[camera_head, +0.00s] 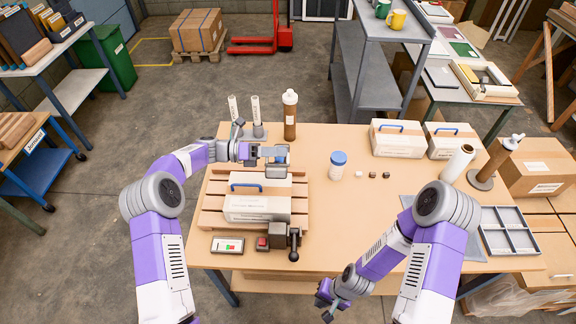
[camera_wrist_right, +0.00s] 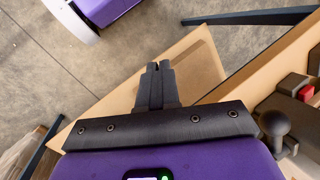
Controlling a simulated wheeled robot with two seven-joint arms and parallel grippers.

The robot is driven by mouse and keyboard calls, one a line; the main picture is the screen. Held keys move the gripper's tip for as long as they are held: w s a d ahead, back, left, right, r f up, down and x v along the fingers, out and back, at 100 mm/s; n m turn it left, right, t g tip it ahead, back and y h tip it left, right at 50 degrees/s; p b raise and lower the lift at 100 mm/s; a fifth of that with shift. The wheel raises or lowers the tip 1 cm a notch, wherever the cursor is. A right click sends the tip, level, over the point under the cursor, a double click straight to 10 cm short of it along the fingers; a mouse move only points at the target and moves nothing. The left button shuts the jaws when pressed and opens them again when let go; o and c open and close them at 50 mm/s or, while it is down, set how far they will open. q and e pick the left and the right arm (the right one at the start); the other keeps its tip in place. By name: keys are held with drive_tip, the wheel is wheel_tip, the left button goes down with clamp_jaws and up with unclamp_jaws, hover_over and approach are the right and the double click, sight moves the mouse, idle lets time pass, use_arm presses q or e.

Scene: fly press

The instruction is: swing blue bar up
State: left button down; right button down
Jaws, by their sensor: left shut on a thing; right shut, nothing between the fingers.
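A blue bar (camera_head: 246,185), shaped like a low arch, is on the white-and-tan box (camera_head: 258,208) that sits on a slatted wooden pallet (camera_head: 213,190) at the table's left. My left gripper (camera_head: 272,153) is above the far side of this box, beyond the blue bar and apart from it in the picture. It is shut on a small grey piece (camera_head: 276,170), whose full shape is hard to make out. My right gripper (camera_head: 328,299) is low at the table's front edge. In the right wrist view its fingers (camera_wrist_right: 158,72) are together and empty.
A red-button unit with a black-knobbed lever (camera_head: 293,245) and a small panel (camera_head: 228,245) stand at the pallet's front. A brown bottle (camera_head: 290,115) and a blue-lidded jar (camera_head: 337,165) stand nearby. Two blue-handled boxes (camera_head: 397,140) are at the back right. The table's middle is mostly clear.

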use_arm(q)
drive_tip(key=shift+r, duration=0.1)
use_arm(e)
drive_tip(key=w+a+r+m+g+y, duration=0.2)
drive_tip(key=a+r+m+y, duration=0.1)
drive_tip(key=a+m+y, duration=0.3)
drive_tip(key=w+a+r+m+g+y, duration=0.1)
drive_tip(key=w+a+r+m+y, duration=0.1)
drive_tip(key=a+m+y, duration=0.35)
drive_tip(key=w+r+m+t+y, duration=0.1)
drive_tip(key=w+r+m, duration=0.1)
drive_tip(key=w+m, duration=0.1)
drive_tip(key=w+d+r+m+t+y, duration=0.1)
drive_tip(key=w+r+m+t, duration=0.1)
drive_tip(key=w+m, duration=0.1)
drive_tip(key=w+r+m+t+y, duration=0.2)
drive_tip(key=w+m, duration=0.1)
drive_tip(key=shift+w+d+r, duration=0.1)
drive_tip(key=shift+d+r, duration=0.25)
drive_tip(key=w+d+r+m+t+y, duration=0.2)
drive_tip(key=w+d+r+m+t, duration=0.3)
drive_tip(key=w+d+m+t, duration=0.45)
drive_tip(key=w+a+r+n+t, duration=0.1)
drive_tip(key=w+a+r, duration=0.5)
drive_tip(key=a+r, duration=0.3)
drive_tip(key=shift+r+t, duration=0.25)
drive_tip(key=shift+t, duration=0.1)
